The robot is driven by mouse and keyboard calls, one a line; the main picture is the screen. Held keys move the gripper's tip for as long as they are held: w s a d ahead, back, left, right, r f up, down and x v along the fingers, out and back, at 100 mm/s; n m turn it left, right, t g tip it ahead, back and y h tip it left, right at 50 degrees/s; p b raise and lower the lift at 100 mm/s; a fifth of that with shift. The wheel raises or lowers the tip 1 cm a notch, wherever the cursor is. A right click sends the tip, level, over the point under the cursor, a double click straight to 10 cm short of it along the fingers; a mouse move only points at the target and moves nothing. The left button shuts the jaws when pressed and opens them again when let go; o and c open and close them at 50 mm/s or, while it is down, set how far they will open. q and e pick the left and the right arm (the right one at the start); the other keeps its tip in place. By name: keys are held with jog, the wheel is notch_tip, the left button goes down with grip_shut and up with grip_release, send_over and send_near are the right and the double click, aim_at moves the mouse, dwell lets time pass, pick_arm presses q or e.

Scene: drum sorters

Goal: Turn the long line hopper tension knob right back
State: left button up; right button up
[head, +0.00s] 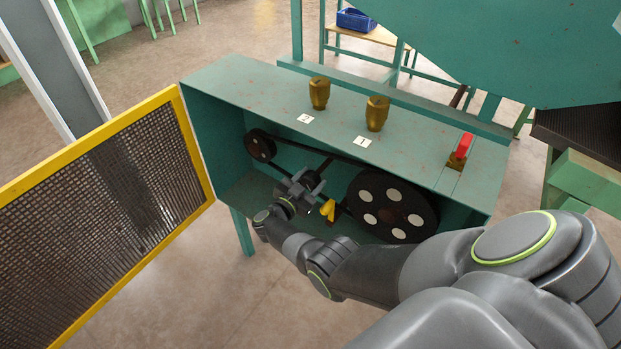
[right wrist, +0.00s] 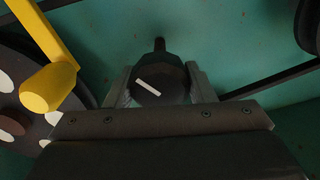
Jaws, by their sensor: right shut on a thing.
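A dark faceted knob (right wrist: 172,76) with a white line on its face shows in the right wrist view. The white line is slanted, its right end lower. The knob sits between the two fingers of my right gripper (right wrist: 160,84), which is shut on it. In the head view my right gripper (head: 310,184) reaches into the open green cabinet (head: 250,76), between a small dark pulley (head: 260,146) and a large pulley. The gripper mostly hides the knob there. My left gripper is not in view.
The large pulley (head: 392,205) with pale discs and a yellow handle (head: 328,209) are right of my gripper. A belt (head: 315,153) runs above it. The yellow-framed mesh guard (head: 105,180) stands open at left. Two brass pots (head: 319,93) and a red switch (head: 465,144) top the cabinet.

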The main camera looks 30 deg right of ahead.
jog(key=n+p, duration=0.1)
jog(key=n, duration=0.4)
jog(key=shift+n, duration=0.4)
jog(key=n, duration=0.9)
jog(key=shift+s+f, duration=0.1)
jog(key=n, duration=1.1)
jog(key=shift+n, duration=0.3)
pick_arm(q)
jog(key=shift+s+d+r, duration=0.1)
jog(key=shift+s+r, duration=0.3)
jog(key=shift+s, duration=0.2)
pick_arm(e)
jog(key=shift+n, duration=0.7)
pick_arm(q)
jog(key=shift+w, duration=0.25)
pick_arm(e)
jog(key=o, duration=1)
